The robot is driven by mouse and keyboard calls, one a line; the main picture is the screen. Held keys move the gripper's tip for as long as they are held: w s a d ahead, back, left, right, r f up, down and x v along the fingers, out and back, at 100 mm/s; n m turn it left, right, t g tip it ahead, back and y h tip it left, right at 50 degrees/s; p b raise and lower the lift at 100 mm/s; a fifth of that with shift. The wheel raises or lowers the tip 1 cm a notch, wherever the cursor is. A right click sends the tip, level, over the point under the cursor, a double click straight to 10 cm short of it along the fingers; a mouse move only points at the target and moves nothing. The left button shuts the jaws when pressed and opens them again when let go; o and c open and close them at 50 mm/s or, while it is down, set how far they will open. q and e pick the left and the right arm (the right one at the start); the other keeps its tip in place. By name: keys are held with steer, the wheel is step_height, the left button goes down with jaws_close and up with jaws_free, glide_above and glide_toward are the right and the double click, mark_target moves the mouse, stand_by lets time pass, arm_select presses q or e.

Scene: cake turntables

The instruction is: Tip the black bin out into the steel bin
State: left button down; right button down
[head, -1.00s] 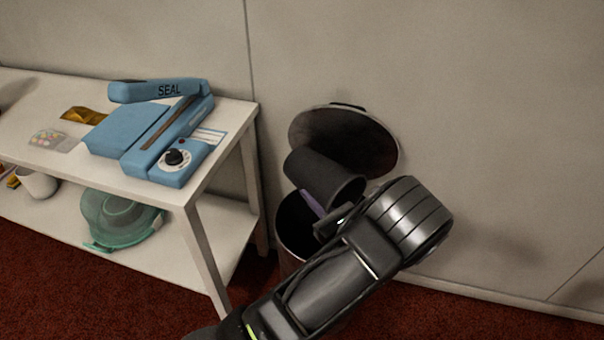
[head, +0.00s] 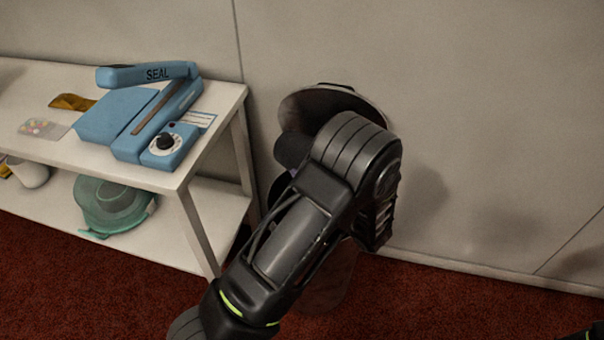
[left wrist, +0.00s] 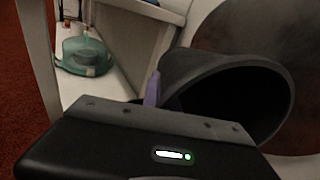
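The black bin (head: 290,148) is tipped on its side, held up in front of the steel bin's raised round lid (head: 300,102). The steel bin (head: 330,285) stands on the floor by the wall, mostly behind my left arm. In the left wrist view the black bin (left wrist: 185,70) lies with its dark mouth facing right; its inside is too dark to read. A purple strip (left wrist: 153,90) shows beside its rim. My left gripper (head: 376,222) is at the black bin and appears shut on it, its fingertips hidden. My right gripper is not in view.
A white two-level table (head: 140,178) stands to the left, with a blue sealer (head: 125,118) on top and a teal-lidded container (head: 112,205) on its lower shelf. The wall is close behind the steel bin. Red floor to the right is clear.

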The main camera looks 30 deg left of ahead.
mark_target(294, 154)
arm_select(q)
steer(key=r+h+p, duration=0.2)
steer(key=p, duration=0.2)
steer(key=a+r+g+h+p, duration=0.1)
steer(key=r+h+p, duration=0.1)
steer(key=p, duration=0.3)
steer(key=a+r+h+p, duration=0.1)
steer(key=r+h+p, duration=0.1)
steer(key=p, duration=0.3)
steer(key=shift+w+a+n, duration=0.15)
steer(key=shift+w+n, duration=0.1)
steer(key=shift+n, duration=0.15)
steer(key=g+h+p, duration=0.1)
steer(key=h+p, duration=0.2)
steer(key=p, duration=0.2)
steer(key=d+h+p, duration=0.1)
steer(key=h+p, duration=0.1)
steer(key=p, duration=0.3)
steer(key=shift+s+r+g+h, duration=0.1)
steer(key=shift+r+g+h, duration=0.05)
steer(key=shift+g+h, duration=0.25)
steer(key=shift+h+p, duration=0.3)
steer(key=shift+p, duration=0.45)
steer(key=shift+f, duration=0.3)
